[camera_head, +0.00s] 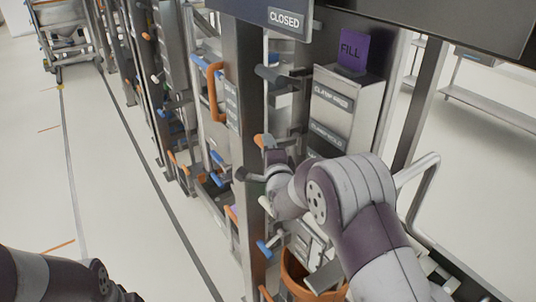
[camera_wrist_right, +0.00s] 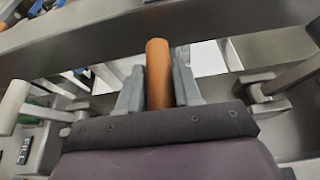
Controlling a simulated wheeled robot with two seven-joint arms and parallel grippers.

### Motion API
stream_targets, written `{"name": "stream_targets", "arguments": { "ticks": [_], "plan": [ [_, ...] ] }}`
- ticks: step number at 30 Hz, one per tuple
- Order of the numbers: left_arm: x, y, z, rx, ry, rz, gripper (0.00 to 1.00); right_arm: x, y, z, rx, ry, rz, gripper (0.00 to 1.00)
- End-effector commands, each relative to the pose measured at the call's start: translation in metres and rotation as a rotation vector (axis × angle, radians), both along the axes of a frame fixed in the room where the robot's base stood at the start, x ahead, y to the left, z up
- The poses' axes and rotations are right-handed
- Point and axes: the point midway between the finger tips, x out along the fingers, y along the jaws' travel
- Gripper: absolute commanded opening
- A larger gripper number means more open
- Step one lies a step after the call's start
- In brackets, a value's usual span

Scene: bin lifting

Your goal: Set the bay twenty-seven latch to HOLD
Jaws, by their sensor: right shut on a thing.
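My right gripper (camera_wrist_right: 158,72) is shut on an orange lever handle (camera_wrist_right: 158,60), with a grey finger on each side of it. In the head view the orange handle tip (camera_head: 259,141) shows beside the steel post, and my right arm reaches to it from the lower right. Beside it is a grey panel (camera_head: 350,88) with plates that seem to read "CLAMP FREE" and, lower, "CLAMP HOLD". A bay number is not legible, so I cannot tell which bay this lever belongs to. My left arm shows at the lower left, its gripper out of view.
Steel posts (camera_head: 245,80) and several orange, blue and grey handles crowd the rack. An orange bin (camera_head: 296,278) is below.

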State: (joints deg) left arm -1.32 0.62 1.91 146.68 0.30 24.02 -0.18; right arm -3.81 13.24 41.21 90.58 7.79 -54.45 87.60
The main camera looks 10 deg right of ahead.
Motion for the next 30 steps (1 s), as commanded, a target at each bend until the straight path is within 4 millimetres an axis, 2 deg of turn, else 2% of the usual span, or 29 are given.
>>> {"name": "stream_targets", "arguments": {
  "ticks": [6, 15, 30],
  "plan": [
    [0.000, 0.000, -0.002, 0.000, 0.000, 0.000, 0.00, 0.001, -0.004, 0.015, 0.128, 0.044, -0.001, 0.00],
    [0.000, 0.000, -0.005, 0.000, 0.000, 0.000, 0.00, 0.003, -0.008, 0.026, 0.126, 0.043, 0.000, 0.00],
    [0.000, 0.000, -0.005, 0.000, 0.000, 0.000, 0.00, 0.004, -0.009, 0.030, 0.124, 0.040, 0.000, 0.00]
  ]
}}
